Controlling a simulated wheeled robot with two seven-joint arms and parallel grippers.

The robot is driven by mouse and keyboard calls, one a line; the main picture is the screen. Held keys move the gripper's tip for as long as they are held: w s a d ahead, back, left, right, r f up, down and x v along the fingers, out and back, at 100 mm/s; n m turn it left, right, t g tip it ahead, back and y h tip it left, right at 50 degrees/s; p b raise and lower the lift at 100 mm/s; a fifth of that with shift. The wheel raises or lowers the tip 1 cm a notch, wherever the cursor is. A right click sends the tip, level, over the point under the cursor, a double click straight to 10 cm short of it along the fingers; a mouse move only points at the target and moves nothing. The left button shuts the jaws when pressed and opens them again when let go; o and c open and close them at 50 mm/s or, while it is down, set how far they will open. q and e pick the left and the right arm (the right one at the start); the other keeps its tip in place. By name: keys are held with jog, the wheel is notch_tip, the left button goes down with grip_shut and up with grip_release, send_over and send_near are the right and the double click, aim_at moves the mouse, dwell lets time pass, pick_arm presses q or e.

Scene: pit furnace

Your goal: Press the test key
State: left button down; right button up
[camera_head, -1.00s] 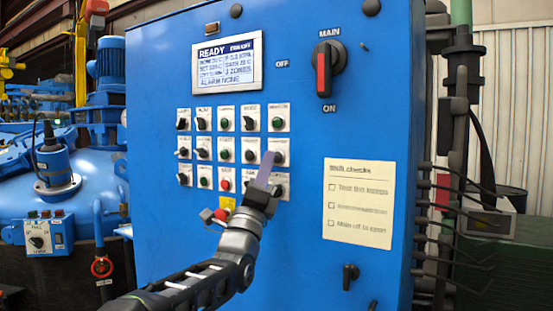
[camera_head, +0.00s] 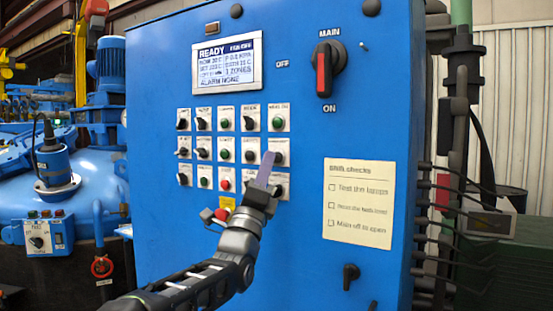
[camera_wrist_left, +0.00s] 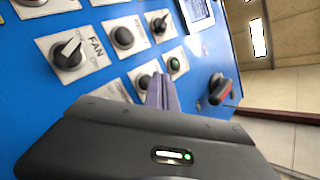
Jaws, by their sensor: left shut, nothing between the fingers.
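A blue control cabinet (camera_head: 300,215) carries a grid of small labelled keys and switches in the head view. My left gripper (camera_head: 266,168) is shut and empty, its fingertips at the plate of a dark round key (camera_head: 279,155) in the right column, second row. The fingers hide part of that plate, and I cannot tell whether they touch the key. In the left wrist view, the closed fingers (camera_wrist_left: 162,93) overlap a dark key (camera_wrist_left: 144,82), below a green key (camera_wrist_left: 175,64). The labels near the fingertips are too blurred to read, so I cannot tell which is the test key.
A display (camera_head: 227,65) reading READY sits above the keys. A red-handled main switch (camera_head: 325,69) is at upper right. A red button on a yellow plate (camera_head: 227,204) lies close beside my left wrist. A paper checklist (camera_head: 358,203) is to the right.

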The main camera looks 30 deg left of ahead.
pick_arm(q)
jog(key=shift+w, duration=0.1)
jog(key=shift+w, duration=0.35)
jog(key=shift+w+b, duration=0.3)
jog(key=shift+w, duration=0.05)
dwell(0.7)
jog(key=shift+s+b, duration=0.8)
jog(key=shift+b, duration=0.15)
